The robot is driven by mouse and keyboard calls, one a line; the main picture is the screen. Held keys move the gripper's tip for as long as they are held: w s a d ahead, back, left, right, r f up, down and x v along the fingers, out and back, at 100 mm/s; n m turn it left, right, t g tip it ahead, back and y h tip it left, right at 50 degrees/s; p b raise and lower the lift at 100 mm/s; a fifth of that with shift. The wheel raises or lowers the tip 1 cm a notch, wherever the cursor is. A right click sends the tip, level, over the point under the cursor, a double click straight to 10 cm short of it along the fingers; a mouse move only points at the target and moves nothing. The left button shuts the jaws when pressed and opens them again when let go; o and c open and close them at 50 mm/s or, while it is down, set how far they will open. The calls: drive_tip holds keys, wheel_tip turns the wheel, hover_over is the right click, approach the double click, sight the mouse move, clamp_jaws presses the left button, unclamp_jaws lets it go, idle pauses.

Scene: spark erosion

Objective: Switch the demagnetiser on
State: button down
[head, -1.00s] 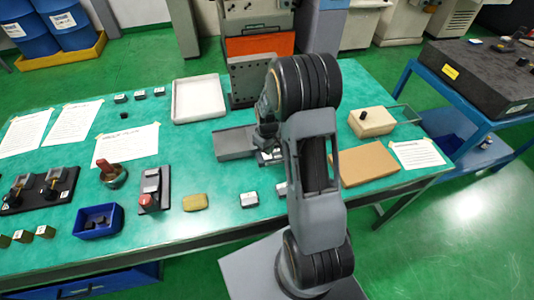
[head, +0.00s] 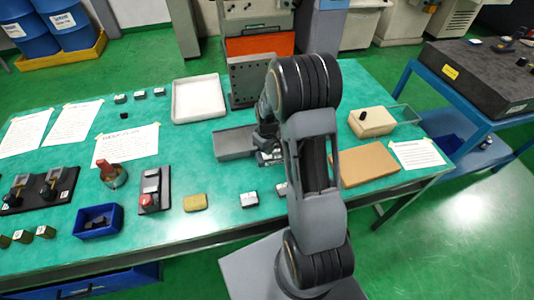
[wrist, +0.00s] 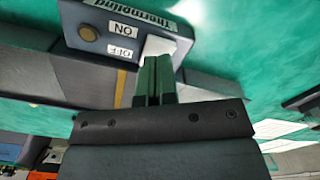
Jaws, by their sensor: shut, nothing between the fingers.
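The demagnetiser (head: 236,143) is a long grey block on the green bench, left of my arm in the head view. In the wrist view a dark box (wrist: 183,41) shows upside down, with ON and OFF labels, a name plate and a round brass-coloured button (wrist: 88,32) beside ON. A pale white part (wrist: 160,46) sits by the OFF label. My gripper (wrist: 154,62) is shut and empty, its tips at or very near this pale part; I cannot tell whether they touch. In the head view my arm hides most of this spot.
A white tray (head: 198,99) stands behind and left. A cream box (head: 371,122) and a brown board (head: 368,165) lie right of my arm. A blue bin (head: 97,222) and a red-button device (head: 150,190) are front left.

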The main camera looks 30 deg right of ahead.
drive_tip(key=shift+f+b, duration=1.05)
drive_tip(key=shift+f, duration=0.25)
idle(1.1)
drive_tip(key=shift+r, duration=0.1)
drive_tip(key=shift+r+p, duration=2.45)
drive_tip(key=shift+r, duration=1)
drive_tip(key=shift+s+m, duration=0.1)
drive_tip(key=shift+m, duration=0.2)
drive_tip(key=s+a+r+m+t, duration=0.1)
drive_tip(key=s+a+r, duration=0.3)
drive_tip(key=s+r, duration=0.4)
drive_tip(key=s+a+r+m+t, duration=0.2)
drive_tip(key=s+a+r, duration=0.3)
drive_tip(key=s+r, duration=0.3)
wheel_tip(320, 180, up, 5)
drive_tip(key=shift+f+t, duration=0.15)
drive_tip(key=shift+t, duration=0.65)
